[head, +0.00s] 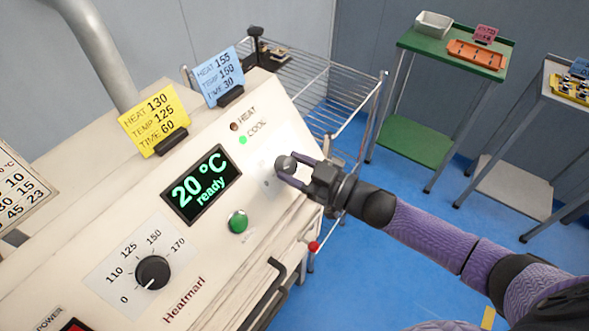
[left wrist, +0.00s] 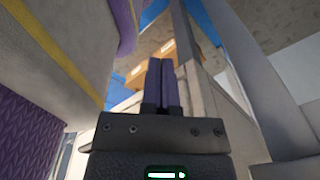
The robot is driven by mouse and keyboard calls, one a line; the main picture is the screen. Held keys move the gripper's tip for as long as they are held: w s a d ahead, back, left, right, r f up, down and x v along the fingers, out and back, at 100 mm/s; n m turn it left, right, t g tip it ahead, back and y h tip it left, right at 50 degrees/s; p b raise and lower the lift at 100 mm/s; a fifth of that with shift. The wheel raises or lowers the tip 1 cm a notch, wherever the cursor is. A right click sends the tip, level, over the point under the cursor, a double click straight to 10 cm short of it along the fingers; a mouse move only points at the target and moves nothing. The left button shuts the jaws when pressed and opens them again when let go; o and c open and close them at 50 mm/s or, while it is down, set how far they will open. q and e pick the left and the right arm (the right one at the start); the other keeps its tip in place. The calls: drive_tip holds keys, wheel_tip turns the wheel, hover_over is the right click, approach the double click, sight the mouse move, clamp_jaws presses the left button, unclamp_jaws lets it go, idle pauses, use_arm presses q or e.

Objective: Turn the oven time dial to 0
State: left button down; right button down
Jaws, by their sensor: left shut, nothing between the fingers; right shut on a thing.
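The oven's slanted front panel fills the left and middle of the head view. The time dial (head: 285,163) is a dark knob on a pale scale plate at the panel's right side. My right gripper (head: 287,171) is shut on this dial, and its fingers and wrist hide most of the scale and the pointer. I cannot read which number the dial points to. My left gripper (left wrist: 161,82) shows only in the left wrist view, shut and empty, its two fingers together.
The black temperature dial (head: 152,272) points near 0. The display (head: 201,185) reads "20 °C ready", with a green button (head: 237,221) below it. A yellow card (head: 153,120) and a blue card (head: 220,77) stand on top. A wire rack (head: 330,85) stands behind.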

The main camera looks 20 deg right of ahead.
drive_tip(key=shift+w+d+n+g+y+b, duration=0.1)
drive_tip(key=shift+n+g+y+b, duration=0.35)
drive_tip(key=shift+n+g, duration=0.85)
drive_tip(key=shift+w+d+n+g+y+b, duration=0.1)
drive_tip(key=shift+n+g+y, duration=0.6)
drive_tip(key=shift+n, duration=1.2)
drive_tip(key=shift+c, duration=0.7)
unclamp_jaws()
drive_tip(key=shift+a, duration=0.1)
drive_tip(key=shift+s, duration=0.1)
drive_tip(key=v, duration=1)
